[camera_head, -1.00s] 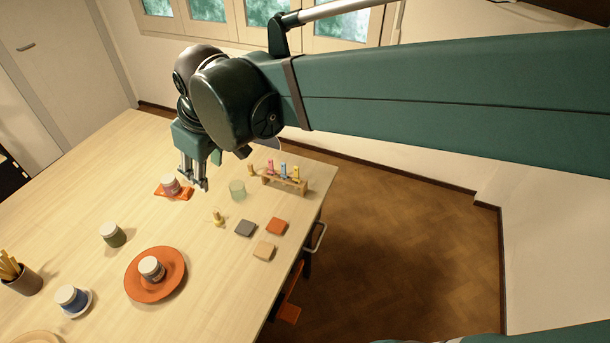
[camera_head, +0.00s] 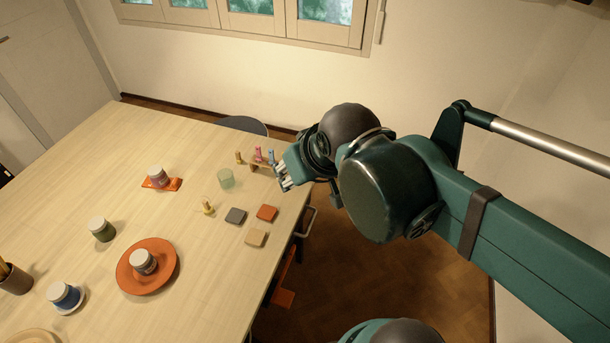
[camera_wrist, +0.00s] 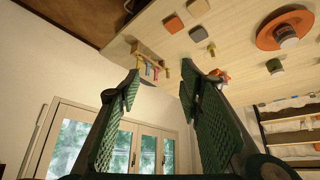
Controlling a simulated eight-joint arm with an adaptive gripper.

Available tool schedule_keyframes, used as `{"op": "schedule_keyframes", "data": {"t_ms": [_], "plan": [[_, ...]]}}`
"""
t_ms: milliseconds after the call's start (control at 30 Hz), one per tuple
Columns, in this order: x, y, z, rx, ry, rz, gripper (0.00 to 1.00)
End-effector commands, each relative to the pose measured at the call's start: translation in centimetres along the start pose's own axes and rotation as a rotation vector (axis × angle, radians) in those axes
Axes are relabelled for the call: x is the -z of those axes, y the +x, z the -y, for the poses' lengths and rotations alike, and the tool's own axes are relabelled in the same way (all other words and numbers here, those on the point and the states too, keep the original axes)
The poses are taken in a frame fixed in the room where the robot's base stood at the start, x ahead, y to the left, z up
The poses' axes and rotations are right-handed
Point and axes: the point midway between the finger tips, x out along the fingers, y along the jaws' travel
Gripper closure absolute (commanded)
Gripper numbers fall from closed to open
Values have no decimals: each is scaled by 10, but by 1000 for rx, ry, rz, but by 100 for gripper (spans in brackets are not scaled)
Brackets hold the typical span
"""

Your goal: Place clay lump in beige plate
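I cannot pick out a clay lump for certain in either view. A pale beige plate rim (camera_head: 36,336) shows at the bottom left of the head view, cut off by the frame edge. My gripper (camera_head: 284,181) is above the right end of the table, by the rack of coloured pieces. In the wrist view my gripper (camera_wrist: 158,90) is open, its two green ridged fingers apart with nothing between them.
A metal handle (camera_head: 309,222) is at the table's right side.

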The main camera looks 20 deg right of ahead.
Motion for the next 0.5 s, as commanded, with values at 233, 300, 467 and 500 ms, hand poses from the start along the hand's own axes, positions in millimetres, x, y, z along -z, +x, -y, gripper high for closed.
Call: {"op": "schedule_keyframes", "data": {"t_ms": [233, 300, 467, 500], "plan": [[-15, -1, -13, -20, 54, -17, 63], [-16, -1, -14, -20, 57, -19, 63], [-16, -1, -14, -20, 56, -19, 63], [-16, -1, -14, -20, 56, -18, 63]]}}
